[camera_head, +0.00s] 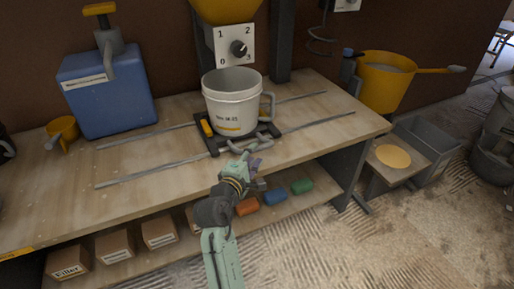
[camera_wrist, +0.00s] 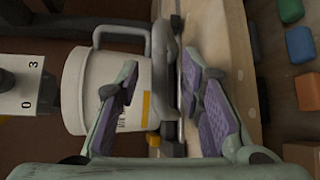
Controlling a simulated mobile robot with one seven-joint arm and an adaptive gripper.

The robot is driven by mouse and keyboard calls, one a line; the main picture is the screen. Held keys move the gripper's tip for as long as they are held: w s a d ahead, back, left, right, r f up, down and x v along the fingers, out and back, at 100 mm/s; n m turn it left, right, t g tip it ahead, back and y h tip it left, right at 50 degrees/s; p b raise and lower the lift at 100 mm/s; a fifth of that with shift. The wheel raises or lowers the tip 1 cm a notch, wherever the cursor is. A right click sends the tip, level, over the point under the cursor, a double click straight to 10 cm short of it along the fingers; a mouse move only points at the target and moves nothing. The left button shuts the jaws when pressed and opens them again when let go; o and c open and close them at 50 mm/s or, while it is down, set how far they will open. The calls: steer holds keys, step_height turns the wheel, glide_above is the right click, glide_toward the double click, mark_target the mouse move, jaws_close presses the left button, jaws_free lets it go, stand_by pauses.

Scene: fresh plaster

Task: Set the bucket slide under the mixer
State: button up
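The bucket slide (camera_head: 213,145) is a dark frame with a grey front handle, resting across two metal rails on the bench. A white bucket (camera_head: 233,105) with a side handle stands upright on it. The yellow mixer (camera_head: 228,10) with its numbered dial panel is above and behind the bucket; its underside is mostly out of view. My gripper (camera_head: 252,158) is at the front of the slide, close to its handle. In the wrist view my gripper (camera_wrist: 160,66) is open, its purple-padded fingers apart, with the bucket (camera_wrist: 95,90) and slide (camera_wrist: 168,60) beyond. I cannot tell whether it touches the handle.
A blue container (camera_head: 107,95) and yellow scoop (camera_head: 63,129) stand at the bench's left. A yellow pan (camera_head: 382,85) is at right, above a grey bin (camera_head: 425,135). Boxes (camera_head: 115,245) and coloured blocks (camera_head: 275,196) occupy the lower shelf. The rails are clear beside the slide.

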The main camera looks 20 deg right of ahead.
mark_target(256, 151)
steer(key=shift+x, duration=2.2)
steer(key=shift+c, duration=0.2)
jaws_close()
